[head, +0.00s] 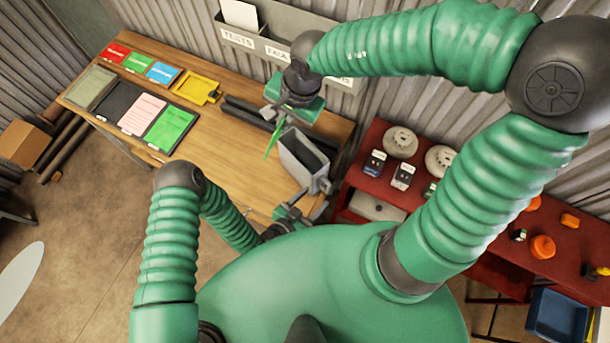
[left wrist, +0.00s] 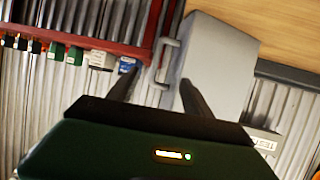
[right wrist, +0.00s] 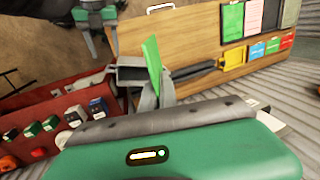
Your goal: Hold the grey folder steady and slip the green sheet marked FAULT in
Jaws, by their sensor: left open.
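The grey folder (head: 303,158) is an open-topped box standing at the table's right end. It also shows in the left wrist view (left wrist: 222,55), with a handle on its side. My left gripper (head: 293,212) is open beside the folder; in the left wrist view its fingers (left wrist: 155,85) are apart, with the handle between or just beyond them. My right gripper (head: 290,105) is shut on a thin green sheet (head: 273,138), which hangs close to the folder's mouth. In the right wrist view the sheet (right wrist: 152,56) stands above the folder (right wrist: 130,74). No marking is readable on it.
The wooden table (head: 225,138) holds another green sheet (head: 169,129), a pink-and-white sheet (head: 142,113), a yellow tray (head: 197,88) and coloured cards. A labelled wall rack (head: 262,45) stands behind. A red bench (head: 480,213) with detectors and small devices is at right.

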